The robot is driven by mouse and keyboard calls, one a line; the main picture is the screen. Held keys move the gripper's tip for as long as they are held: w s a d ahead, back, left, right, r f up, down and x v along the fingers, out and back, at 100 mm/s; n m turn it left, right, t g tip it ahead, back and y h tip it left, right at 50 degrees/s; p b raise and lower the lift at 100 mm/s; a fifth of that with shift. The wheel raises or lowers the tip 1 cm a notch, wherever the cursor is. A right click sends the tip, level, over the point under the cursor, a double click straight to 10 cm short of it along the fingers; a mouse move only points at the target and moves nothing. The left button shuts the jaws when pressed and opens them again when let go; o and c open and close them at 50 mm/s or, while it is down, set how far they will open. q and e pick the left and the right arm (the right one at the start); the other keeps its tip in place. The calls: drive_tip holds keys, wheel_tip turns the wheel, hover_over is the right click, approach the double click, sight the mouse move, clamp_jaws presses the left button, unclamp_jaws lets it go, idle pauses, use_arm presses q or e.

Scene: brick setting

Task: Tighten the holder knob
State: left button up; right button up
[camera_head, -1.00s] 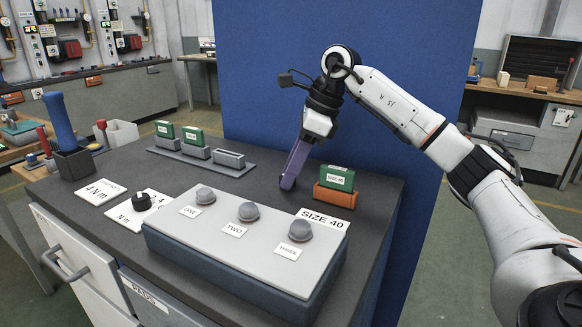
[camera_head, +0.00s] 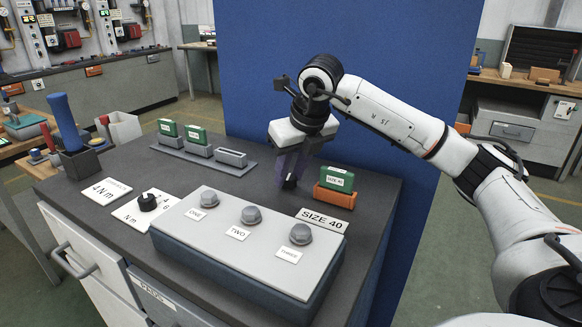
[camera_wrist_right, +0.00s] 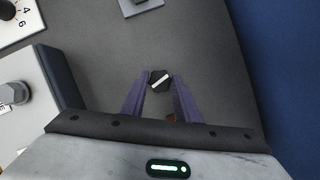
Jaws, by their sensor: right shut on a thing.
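A small black knob with a white bar on top (camera_wrist_right: 159,79) sits between the fingertips of my right gripper (camera_wrist_right: 159,88) in the right wrist view. In the head view, the right gripper (camera_head: 290,167) points down at the worktop, its purple fingers shut on this dark knob (camera_head: 290,183). The knob is partly hidden there. An orange holder (camera_head: 334,196) with a green box (camera_head: 337,178) in it stands just right of the fingers. My left gripper is not in view.
A grey-topped block (camera_head: 250,246) with several hex bolt heads lies in front, with a SIZE 40 label (camera_head: 321,220) behind it. A black dial (camera_head: 148,201) sits on a card at left. A grey rack (camera_head: 205,163) holds green boxes. A blue panel (camera_head: 250,80) rises behind.

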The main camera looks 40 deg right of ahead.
drive_tip(key=m, duration=0.2)
drive_tip(key=m+h+p, duration=0.1)
drive_tip(key=m, duration=0.1)
drive_tip(key=shift+w+a+r+m+g+h, duration=0.1)
drive_tip(key=shift+a+m+g+h, duration=0.1)
drive_tip(key=shift+m+g+h, duration=0.1)
drive_tip(key=shift+m+g+h+p, duration=0.5)
drive_tip(key=shift+m+h, duration=0.1)
drive_tip(key=shift+m, duration=1.3)
drive_tip(key=o, duration=1)
drive_tip(key=shift+o, duration=0.2)
